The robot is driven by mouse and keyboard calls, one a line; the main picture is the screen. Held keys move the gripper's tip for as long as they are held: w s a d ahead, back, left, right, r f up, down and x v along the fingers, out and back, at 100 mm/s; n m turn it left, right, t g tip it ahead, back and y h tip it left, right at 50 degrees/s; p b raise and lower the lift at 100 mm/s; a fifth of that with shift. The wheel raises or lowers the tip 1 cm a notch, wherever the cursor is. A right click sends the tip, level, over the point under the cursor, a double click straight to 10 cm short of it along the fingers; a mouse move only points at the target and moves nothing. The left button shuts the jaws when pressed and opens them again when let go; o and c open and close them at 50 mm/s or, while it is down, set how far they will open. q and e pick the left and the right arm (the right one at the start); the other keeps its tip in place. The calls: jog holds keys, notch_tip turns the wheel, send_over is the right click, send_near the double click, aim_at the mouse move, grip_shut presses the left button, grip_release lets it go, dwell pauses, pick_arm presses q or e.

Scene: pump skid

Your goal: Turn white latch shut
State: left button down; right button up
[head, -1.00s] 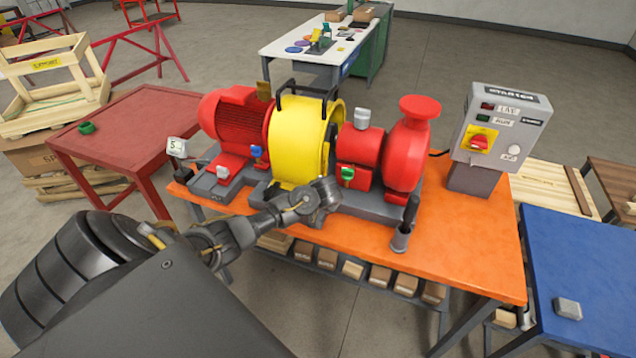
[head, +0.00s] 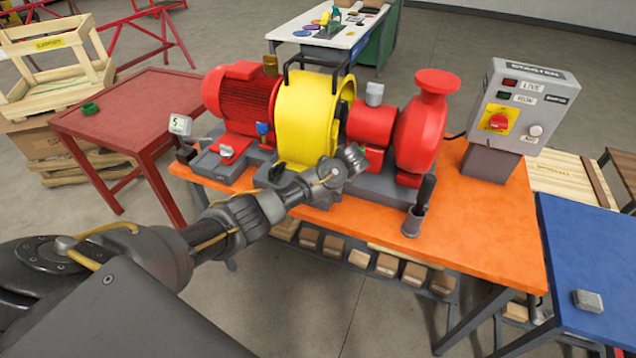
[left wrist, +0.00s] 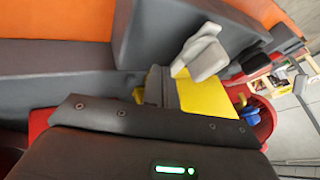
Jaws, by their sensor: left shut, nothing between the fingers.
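The white latch (left wrist: 200,55) shows in the left wrist view as a pale, tilted lever beside the yellow guard (left wrist: 205,98). In the head view I cannot make out the latch; my left arm and gripper cover the area in front of the yellow guard (head: 308,110). My left gripper (head: 354,160) is shut and empty, low in front of the pump skid. In the left wrist view its fingers (left wrist: 162,88) are close to the latch's lower end; I cannot tell whether they touch. My right gripper is out of view.
A red motor (head: 240,98), a blue latch (head: 263,129) and a red pump (head: 421,135) sit along the skid. A grey holder (head: 413,221) with a dark handle stands at the front right. The starter box (head: 522,105) is further right. The orange bench (head: 470,235) is clear there.

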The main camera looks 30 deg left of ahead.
pick_arm(q)
jog(key=shift+s+a, duration=0.1)
jog(key=shift+a, duration=0.1)
jog(key=shift+d, duration=0.3)
jog(key=d, duration=0.4)
jog(key=shift+w+d+r+p, duration=0.15)
jog(key=shift+w+r+p, duration=0.15)
jog(key=shift+r, duration=0.1)
jog(key=b+v, duration=0.2)
jog(key=v, duration=0.7)
jog(key=shift+s, duration=0.3)
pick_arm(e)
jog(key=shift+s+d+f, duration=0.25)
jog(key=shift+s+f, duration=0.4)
